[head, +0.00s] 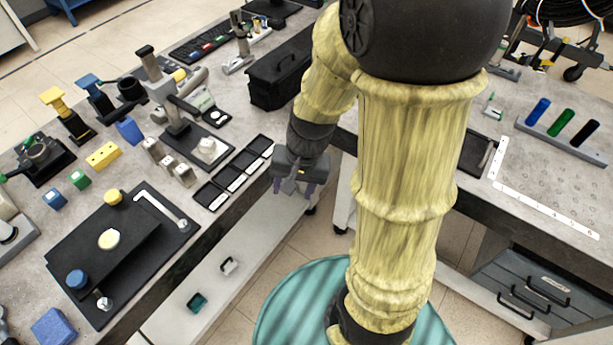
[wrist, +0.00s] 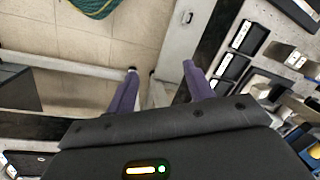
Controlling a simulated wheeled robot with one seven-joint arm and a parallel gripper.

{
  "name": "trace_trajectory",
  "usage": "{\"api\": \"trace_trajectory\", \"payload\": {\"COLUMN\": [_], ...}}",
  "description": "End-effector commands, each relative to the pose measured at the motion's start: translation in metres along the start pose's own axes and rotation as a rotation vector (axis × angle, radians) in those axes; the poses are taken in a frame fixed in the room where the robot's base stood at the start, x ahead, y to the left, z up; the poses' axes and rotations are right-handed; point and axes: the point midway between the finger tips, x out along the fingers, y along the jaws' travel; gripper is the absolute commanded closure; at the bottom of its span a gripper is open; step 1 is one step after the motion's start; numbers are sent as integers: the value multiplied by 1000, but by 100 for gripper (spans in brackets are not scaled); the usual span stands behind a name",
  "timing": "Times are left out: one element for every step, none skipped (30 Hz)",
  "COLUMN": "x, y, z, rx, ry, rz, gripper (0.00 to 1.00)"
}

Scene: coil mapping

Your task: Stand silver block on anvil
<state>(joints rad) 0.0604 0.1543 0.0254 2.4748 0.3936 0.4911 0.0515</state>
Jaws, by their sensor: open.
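Several small silver blocks (head: 168,164) stand in a short row on the left bench. They also show at the right of the wrist view (wrist: 295,60). Which one the task means I cannot tell. Beside them, a grey press stands on a dark base; a pale square piece (head: 207,148) on that base, under the press arm, looks like the anvil. Nothing clear stands on top of it, though it is small in view. My gripper (head: 292,188) is open and empty, pointing down past the bench's front edge, right of the blocks. Its purple fingers (wrist: 160,70) are apart over the floor.
A row of black trays (head: 228,174) lines the bench edge between my gripper and the blocks. A black toolbox (head: 281,72) stands behind. A dark fixture plate (head: 126,243) with round knobs is at front left. Coloured blocks and stamps fill the left.

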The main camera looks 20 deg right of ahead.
Motion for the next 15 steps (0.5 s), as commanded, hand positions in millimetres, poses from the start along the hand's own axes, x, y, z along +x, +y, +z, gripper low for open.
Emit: {"api": "trace_trajectory", "payload": {"x": [-8, -11, -16, -19, -22, -25, -27, -29, -30, -30, -31, -31, -30, -30, -30], "y": [6, 9, 13, 16, 17, 19, 20, 21, 22, 22, 22, 22, 22, 22, 22], "z": [1, 0, -1, -1, -2, -2, -3, -4, -4, -4, -4, -4, -4, -4, -4], "rx": [-96, -153, -225, -275, -318, -368, -397, -419, -440, -451, -456, -458, -458, -457, -456], "ry": [48, 75, 109, 132, 152, 173, 187, 197, 205, 209, 211, 211, 211, 210, 210], "rz": [31, 50, 73, 89, 102, 117, 126, 132, 139, 142, 144, 144, 144, 144, 144], "gripper": [48, 48, 48, 48, 48, 48, 48, 48, 48, 48, 48, 48, 48, 48, 48]}}
